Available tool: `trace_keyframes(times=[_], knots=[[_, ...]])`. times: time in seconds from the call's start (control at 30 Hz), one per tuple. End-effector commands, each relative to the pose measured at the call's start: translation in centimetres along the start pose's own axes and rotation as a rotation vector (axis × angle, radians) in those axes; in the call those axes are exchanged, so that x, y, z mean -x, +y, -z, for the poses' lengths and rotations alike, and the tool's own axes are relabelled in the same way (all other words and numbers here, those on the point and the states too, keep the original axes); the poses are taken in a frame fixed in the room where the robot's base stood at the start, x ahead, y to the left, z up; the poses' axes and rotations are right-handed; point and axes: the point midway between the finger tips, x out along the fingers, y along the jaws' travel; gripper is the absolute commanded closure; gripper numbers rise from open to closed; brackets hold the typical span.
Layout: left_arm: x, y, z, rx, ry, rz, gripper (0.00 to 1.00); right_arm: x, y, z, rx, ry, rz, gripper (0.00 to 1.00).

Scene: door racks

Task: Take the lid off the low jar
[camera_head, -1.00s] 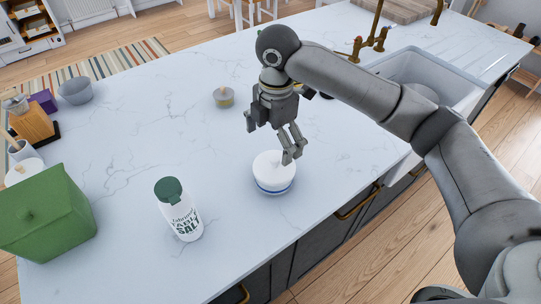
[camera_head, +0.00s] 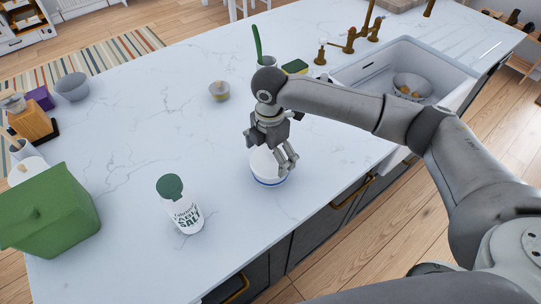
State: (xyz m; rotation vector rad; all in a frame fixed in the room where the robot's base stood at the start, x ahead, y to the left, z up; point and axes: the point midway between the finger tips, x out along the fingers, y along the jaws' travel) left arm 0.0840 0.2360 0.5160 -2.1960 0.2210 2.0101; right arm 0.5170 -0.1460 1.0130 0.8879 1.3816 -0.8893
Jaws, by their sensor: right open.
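The low jar (camera_head: 268,180) is white and round with a blue band near its base, and it stands on the marble counter. Its white lid (camera_head: 258,162) is on top, partly hidden by my right gripper. My right gripper (camera_head: 271,158) is open, pointing down over the lid, with one finger at the jar's right side in the picture. I cannot tell whether the fingers touch the lid. My left gripper is not in view.
A salt shaker (camera_head: 181,206) with a green cap stands to the left, beside a green lidded box (camera_head: 50,212). A small lidded pot (camera_head: 219,92) stands farther back. The sink (camera_head: 440,70) is at the right. The counter (camera_head: 130,130) between is mostly clear.

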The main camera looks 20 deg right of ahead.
Motion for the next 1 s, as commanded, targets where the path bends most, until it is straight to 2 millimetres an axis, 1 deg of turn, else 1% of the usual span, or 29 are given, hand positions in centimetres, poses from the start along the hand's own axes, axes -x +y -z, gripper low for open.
trace_keyframes(times=[0.1,0.27,0.6,0.7,0.8,0.9,1.0], knots=[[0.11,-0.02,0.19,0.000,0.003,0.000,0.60,-0.44,0.00,0.01,0.000,0.000,0.000,0.00],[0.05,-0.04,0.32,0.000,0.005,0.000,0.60,-0.45,0.01,0.00,0.000,0.000,-0.001,0.00],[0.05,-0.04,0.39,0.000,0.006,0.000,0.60,-0.42,0.01,0.01,0.000,0.000,-0.001,0.44],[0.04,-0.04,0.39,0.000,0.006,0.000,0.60,-0.48,0.00,0.01,0.000,0.000,-0.001,0.55],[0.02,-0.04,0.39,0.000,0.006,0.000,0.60,-0.55,0.00,0.02,0.000,0.000,-0.001,0.62],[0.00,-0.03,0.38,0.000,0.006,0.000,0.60,-0.62,0.01,0.03,0.000,0.000,-0.001,0.67],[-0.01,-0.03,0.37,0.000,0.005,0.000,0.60,-0.69,0.02,0.04,0.000,0.000,-0.002,0.69]])
